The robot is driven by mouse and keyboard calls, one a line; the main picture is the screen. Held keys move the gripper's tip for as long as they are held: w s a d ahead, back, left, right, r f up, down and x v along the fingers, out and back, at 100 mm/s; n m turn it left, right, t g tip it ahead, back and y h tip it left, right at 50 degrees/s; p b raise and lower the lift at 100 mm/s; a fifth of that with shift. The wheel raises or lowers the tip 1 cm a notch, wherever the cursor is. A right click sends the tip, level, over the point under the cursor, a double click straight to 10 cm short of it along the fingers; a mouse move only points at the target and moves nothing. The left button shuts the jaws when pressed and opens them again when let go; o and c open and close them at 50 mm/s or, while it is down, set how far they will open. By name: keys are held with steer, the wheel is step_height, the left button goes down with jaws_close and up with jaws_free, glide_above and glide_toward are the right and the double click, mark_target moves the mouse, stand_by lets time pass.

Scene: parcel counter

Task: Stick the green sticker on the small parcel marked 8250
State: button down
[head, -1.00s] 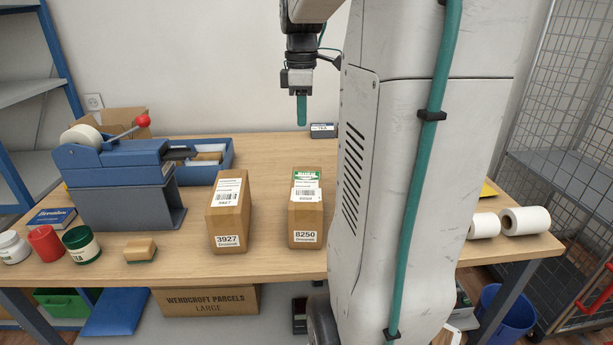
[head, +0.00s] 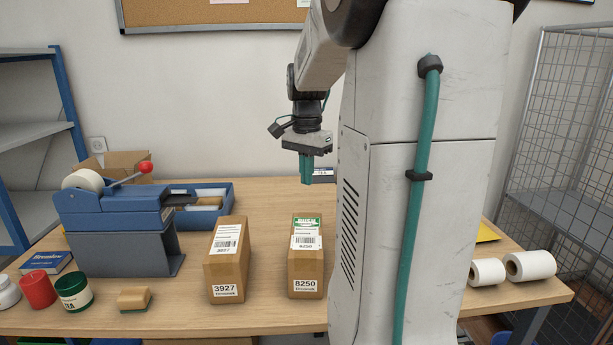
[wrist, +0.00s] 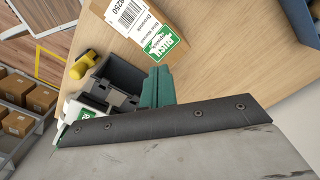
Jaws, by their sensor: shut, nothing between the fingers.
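The small parcel marked 8250 (head: 306,270) is a brown box standing upright on the counter. A green sticker (head: 307,223) lies on its top, beyond the white barcode label. In the wrist view the parcel (wrist: 172,12) is at the top, and the sticker (wrist: 166,42) reads RUSH and lies on its face near the edge. My gripper (head: 306,183) has green fingers, shut and empty, above and behind the parcel in the head view. In the wrist view its fingers (wrist: 157,84) are apart from the sticker in the picture.
Parcel 3927 (head: 227,270) stands left of 8250. A blue tape machine (head: 115,210), jars and a stamp-like block (head: 134,299) are at the left. White rolls (head: 530,265) lie at the right. A dark holder (wrist: 118,80) is near my fingers in the wrist view.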

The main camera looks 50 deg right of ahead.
steer(key=m, duration=1.8)
glide_above(307, 221)
steer(key=shift+a+f, duration=0.1)
steer(key=shift+f, duration=3.75)
steer(key=shift+f, duration=0.2)
steer(key=shift+f, duration=1.3)
step_height(307, 221, up, 8)
